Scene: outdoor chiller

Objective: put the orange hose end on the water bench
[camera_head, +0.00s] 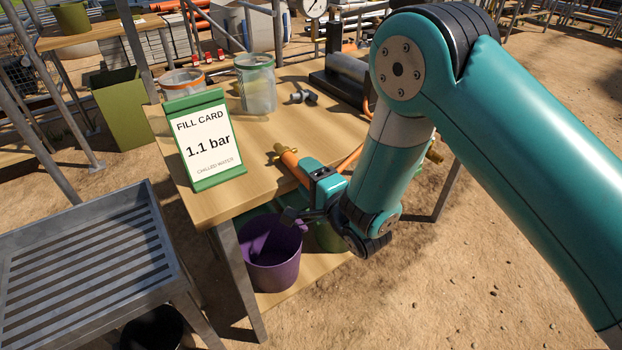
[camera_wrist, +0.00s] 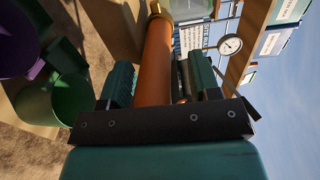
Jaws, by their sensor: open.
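The orange hose end (camera_head: 291,162) with a brass fitting lies at the right front part of a wooden bench (camera_head: 225,205) in the head view. A card on this bench reads "FILL CARD 1.1 bar CHILLED WATER". My gripper (camera_head: 318,178) is at the near side of the hose end, by the bench edge. Whether the hose rests on the wood is hard to tell. My arm hides part of the bench's right side.
The green-framed card (camera_head: 207,140), a glass jar (camera_head: 256,85) and a grey fitting (camera_head: 303,97) stand on the bench. A grey slatted stand (camera_head: 85,255) is at lower left. A purple bucket (camera_head: 270,255) sits below. Bare wood lies between card and hose.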

